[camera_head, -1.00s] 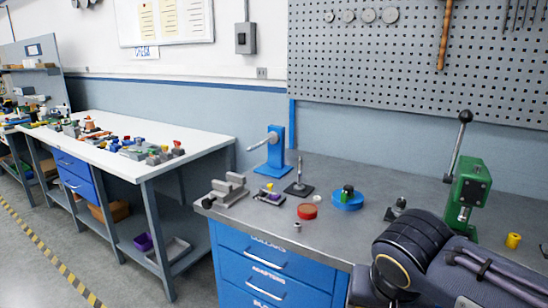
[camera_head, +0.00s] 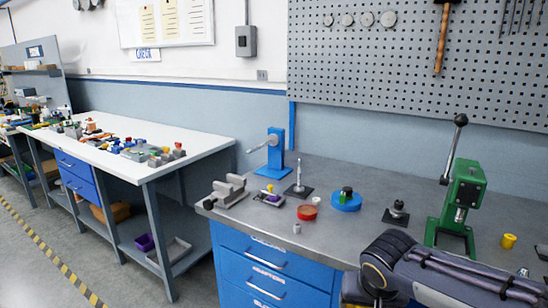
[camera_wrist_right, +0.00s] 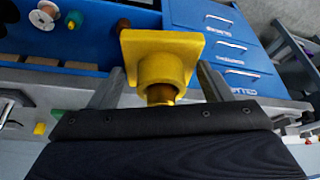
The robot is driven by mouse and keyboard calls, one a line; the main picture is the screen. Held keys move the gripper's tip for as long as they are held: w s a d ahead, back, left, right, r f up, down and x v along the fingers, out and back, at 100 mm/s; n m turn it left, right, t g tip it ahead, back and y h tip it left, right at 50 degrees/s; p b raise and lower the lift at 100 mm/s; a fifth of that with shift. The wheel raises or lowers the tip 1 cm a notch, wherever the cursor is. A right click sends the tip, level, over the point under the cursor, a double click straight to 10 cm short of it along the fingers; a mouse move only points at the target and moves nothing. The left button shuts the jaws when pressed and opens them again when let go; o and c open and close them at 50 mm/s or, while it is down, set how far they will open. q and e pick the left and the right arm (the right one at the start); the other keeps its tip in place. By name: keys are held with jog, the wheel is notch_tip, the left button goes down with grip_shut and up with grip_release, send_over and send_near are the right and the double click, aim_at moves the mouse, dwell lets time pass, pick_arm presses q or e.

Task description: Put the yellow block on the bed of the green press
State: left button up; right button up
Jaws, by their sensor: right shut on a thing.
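The green press (camera_head: 467,196), with a black-knobbed lever, stands at the right of the grey bench. Its bed (camera_head: 450,234) is low at the front and looks bare, with my right arm just below it in the picture. My right gripper (camera_wrist_right: 158,88) is shut on a yellow block (camera_wrist_right: 162,50), which has a squarish plate and a round hollow boss with a coppery part showing in it. In the head view the right gripper and the held block are hidden or out of frame. My left gripper is in neither view.
A small yellow cylinder (camera_head: 509,241) stands right of the press.

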jog(key=w+f, duration=0.1)
jog(key=f, duration=0.3)
jog(key=w+d+f+n+p, duration=0.1)
jog(key=w+f, duration=0.1)
jog(key=f, duration=0.3)
jog(key=w+f+n+y, duration=0.1)
jog(key=w+f, duration=0.1)
jog(key=f, duration=0.2)
jog(key=shift+d+f+p, duration=0.15)
jog(key=shift+d+p, duration=0.15)
jog(key=shift+p, duration=0.05)
jog(key=shift+c, duration=0.2)
jog(key=s+f, duration=0.4)
jog(key=f, duration=0.1)
jog(key=shift+f, duration=0.4)
jog(key=shift+a, duration=0.15)
